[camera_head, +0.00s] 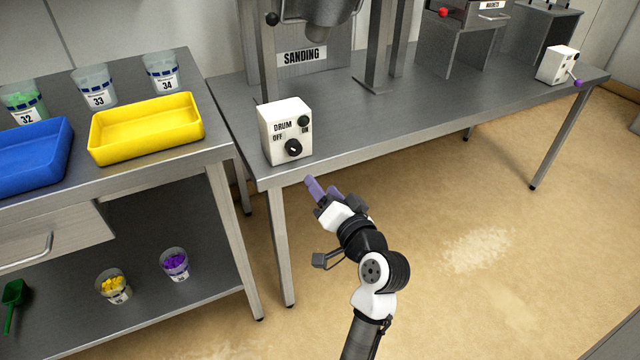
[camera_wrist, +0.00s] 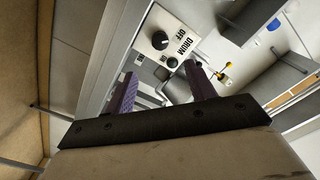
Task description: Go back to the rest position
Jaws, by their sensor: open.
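My gripper (camera_head: 322,190) is open and empty, with purple fingers. In the head view it is in front of the sanding bench's front edge, just below and to the right of the white DRUM switch box (camera_head: 286,131). In the wrist view the two fingers of my gripper (camera_wrist: 160,92) are spread apart with nothing held between them. The DRUM box (camera_wrist: 168,38) shows beyond the fingertips, with its black knob and a second black button. I cannot tell from the views how far the fingertips are from the box.
The sanding bench (camera_head: 420,115) runs across the back, with another white switch box (camera_head: 557,65) at its right end. The left bench holds a yellow tray (camera_head: 146,127), a blue tray (camera_head: 30,158) and numbered cups. Open floor (camera_head: 470,250) lies to my arm's right.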

